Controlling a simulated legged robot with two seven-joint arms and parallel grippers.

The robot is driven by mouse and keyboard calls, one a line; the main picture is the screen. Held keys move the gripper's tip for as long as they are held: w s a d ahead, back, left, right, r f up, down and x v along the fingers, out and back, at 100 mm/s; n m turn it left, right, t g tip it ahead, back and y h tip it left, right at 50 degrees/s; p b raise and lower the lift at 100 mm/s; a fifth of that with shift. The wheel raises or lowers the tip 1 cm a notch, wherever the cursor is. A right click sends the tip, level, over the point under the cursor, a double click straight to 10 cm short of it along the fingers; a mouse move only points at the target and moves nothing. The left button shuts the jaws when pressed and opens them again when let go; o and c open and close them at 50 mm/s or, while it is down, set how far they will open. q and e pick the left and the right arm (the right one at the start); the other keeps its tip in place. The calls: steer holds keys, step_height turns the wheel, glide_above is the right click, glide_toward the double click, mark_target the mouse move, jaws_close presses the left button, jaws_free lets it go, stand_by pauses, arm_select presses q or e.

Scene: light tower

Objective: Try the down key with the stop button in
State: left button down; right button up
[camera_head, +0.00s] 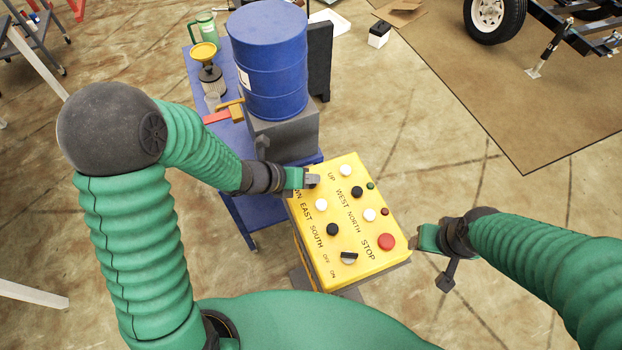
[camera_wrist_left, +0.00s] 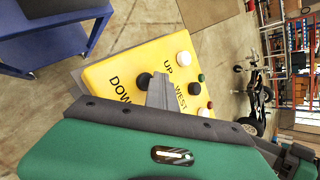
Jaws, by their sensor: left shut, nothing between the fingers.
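The yellow control box (camera_head: 318,248) stands in front of me, with lettered keys on its sloping top. The down key (camera_wrist_left: 143,80) is a black knob by the word DOWN in the left wrist view; in the head view my left gripper mostly covers it. My left gripper (camera_head: 312,181) is shut and empty, its tip at the down key; I cannot tell whether it touches. The red stop button (camera_head: 387,241) is at the near right corner; whether it is pressed in is unclear. My right gripper (camera_head: 420,241) is just right of the box, apart from the stop button, its fingers unclear.
White and black keys, a green lamp (camera_head: 370,185), a red lamp (camera_head: 384,211) and an off/on switch (camera_head: 348,257) share the panel. A blue drum (camera_head: 268,60) and a blue table (camera_head: 238,205) stand behind and left.

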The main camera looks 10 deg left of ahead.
arm_select(q)
steer(key=shift+a+r+p, duration=0.25)
steer(key=shift+r+p, duration=0.6)
steer(key=shift+a+r, duration=0.15)
step_height(320, 180, up, 5)
steer(key=p, duration=0.4)
